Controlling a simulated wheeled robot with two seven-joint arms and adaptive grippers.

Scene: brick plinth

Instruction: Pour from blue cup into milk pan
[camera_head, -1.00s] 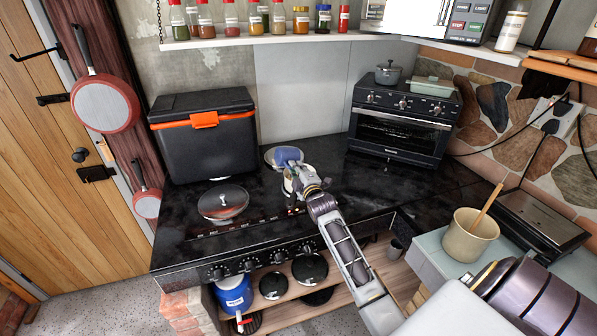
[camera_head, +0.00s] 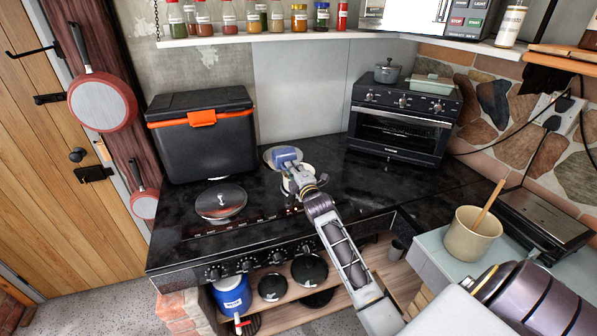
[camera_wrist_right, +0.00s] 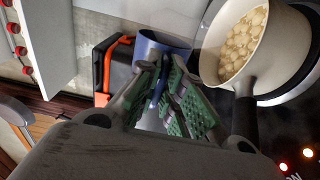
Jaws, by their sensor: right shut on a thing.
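The blue cup (camera_head: 285,155) is held in the air over the back of the black stove, tilted on its side. My right gripper (camera_head: 298,172) is shut on it; the wrist view shows the green finger pads (camera_wrist_right: 172,103) against the cup (camera_wrist_right: 160,48). The cream milk pan (camera_head: 308,171) sits on the stove beside and partly behind the gripper. In the wrist view the pan (camera_wrist_right: 282,62) is upright, its dark handle toward me, with several pale round pieces inside. The cup's inside is hidden. My left gripper is out of view.
A black and orange cooler (camera_head: 204,143) is at the back left, a toaster oven (camera_head: 401,129) at the back right. A jar shelf (camera_head: 270,40) hangs above. Stovetop right of the pan is clear.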

